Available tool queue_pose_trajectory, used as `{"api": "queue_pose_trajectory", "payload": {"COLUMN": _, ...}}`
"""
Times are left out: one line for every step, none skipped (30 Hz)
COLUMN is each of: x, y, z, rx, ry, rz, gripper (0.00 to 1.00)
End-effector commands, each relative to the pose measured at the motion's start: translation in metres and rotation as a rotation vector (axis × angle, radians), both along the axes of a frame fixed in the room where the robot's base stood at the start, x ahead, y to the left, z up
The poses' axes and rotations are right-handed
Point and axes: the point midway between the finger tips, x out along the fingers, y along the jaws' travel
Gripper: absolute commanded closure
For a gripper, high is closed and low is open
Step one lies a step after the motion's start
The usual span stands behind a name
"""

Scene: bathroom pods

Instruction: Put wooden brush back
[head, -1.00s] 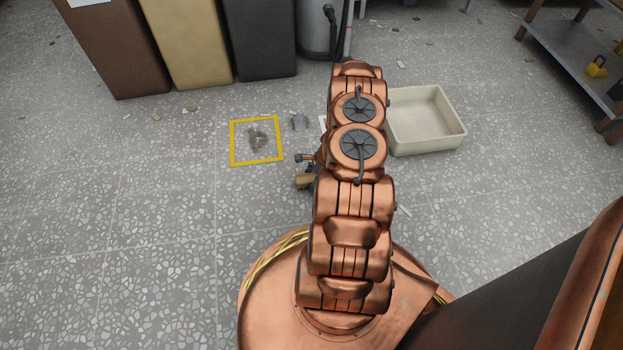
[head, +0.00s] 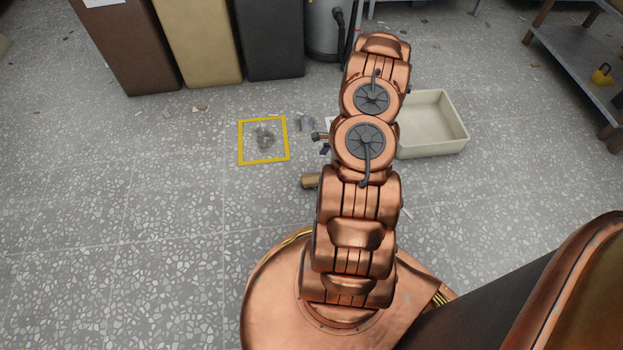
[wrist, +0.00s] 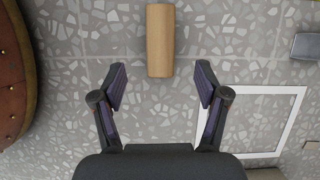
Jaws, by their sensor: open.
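The wooden brush (wrist: 160,40) shows in the wrist view as a smooth tan wooden bar on the speckled floor; no bristles show. In the head view its end (head: 310,181) sticks out left of my arm, which hides the rest. My gripper (wrist: 161,86) is open and empty in the wrist view, with the brush beyond and between its fingertips, not held. In the head view my arm mostly hides the gripper. A white square outline (wrist: 298,112) lies on the floor beside the right finger in the wrist view.
A yellow square outline (head: 241,142) surrounds a grey debris pile (head: 264,137). A small grey object (head: 306,123) lies beside it. A cream tub (head: 459,135) stands right of my arm. Tall bins (head: 271,40) and a grey cylinder (head: 322,30) stand behind; a shelf (head: 570,60) is far right.

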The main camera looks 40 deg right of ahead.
Motion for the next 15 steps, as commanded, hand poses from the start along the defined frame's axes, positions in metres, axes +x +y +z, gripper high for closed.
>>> {"api": "queue_pose_trajectory", "payload": {"x": 0.008, "y": 0.006, "z": 0.012, "rx": -0.003, "ry": -0.01, "rz": 0.035, "gripper": 0.26}}
{"api": "queue_pose_trajectory", "payload": {"x": 0.013, "y": 0.009, "z": 0.019, "rx": -0.006, "ry": -0.017, "rz": 0.059, "gripper": 0.26}}
{"api": "queue_pose_trajectory", "payload": {"x": 0.02, "y": 0.015, "z": 0.031, "rx": -0.009, "ry": -0.026, "rz": 0.094, "gripper": 0.26}}
{"api": "queue_pose_trajectory", "payload": {"x": 0.025, "y": 0.022, "z": 0.04, "rx": -0.01, "ry": -0.032, "rz": 0.125, "gripper": 0.26}}
{"api": "queue_pose_trajectory", "payload": {"x": 0.03, "y": 0.028, "z": 0.049, "rx": -0.01, "ry": -0.04, "rz": 0.159, "gripper": 0.26}}
{"api": "queue_pose_trajectory", "payload": {"x": 0.036, "y": 0.037, "z": 0.063, "rx": -0.01, "ry": -0.05, "rz": 0.203, "gripper": 0.26}}
{"api": "queue_pose_trajectory", "payload": {"x": 0.04, "y": 0.045, "z": 0.072, "rx": -0.009, "ry": -0.056, "rz": 0.236, "gripper": 0.26}}
{"api": "queue_pose_trajectory", "payload": {"x": 0.043, "y": 0.053, "z": 0.081, "rx": -0.007, "ry": -0.061, "rz": 0.27, "gripper": 0.26}}
{"api": "queue_pose_trajectory", "payload": {"x": 0.048, "y": 0.063, "z": 0.094, "rx": -0.007, "ry": -0.069, "rz": 0.314, "gripper": 0.26}}
{"api": "queue_pose_trajectory", "payload": {"x": 0.051, "y": 0.07, "z": 0.104, "rx": -0.009, "ry": -0.077, "rz": 0.346, "gripper": 0.26}}
{"api": "queue_pose_trajectory", "payload": {"x": 0.054, "y": 0.077, "z": 0.113, "rx": -0.01, "ry": -0.083, "rz": 0.38, "gripper": 0.26}}
{"api": "queue_pose_trajectory", "payload": {"x": 0.057, "y": 0.087, "z": 0.124, "rx": -0.011, "ry": -0.089, "rz": 0.423, "gripper": 0.26}}
{"api": "queue_pose_trajectory", "payload": {"x": 0.059, "y": 0.095, "z": 0.134, "rx": -0.013, "ry": -0.096, "rz": 0.456, "gripper": 0.26}}
{"api": "queue_pose_trajectory", "payload": {"x": 0.061, "y": 0.102, "z": 0.143, "rx": -0.013, "ry": -0.1, "rz": 0.488, "gripper": 0.26}}
{"api": "queue_pose_trajectory", "payload": {"x": 0.061, "y": 0.114, "z": 0.154, "rx": -0.011, "ry": -0.105, "rz": 0.535, "gripper": 0.26}}
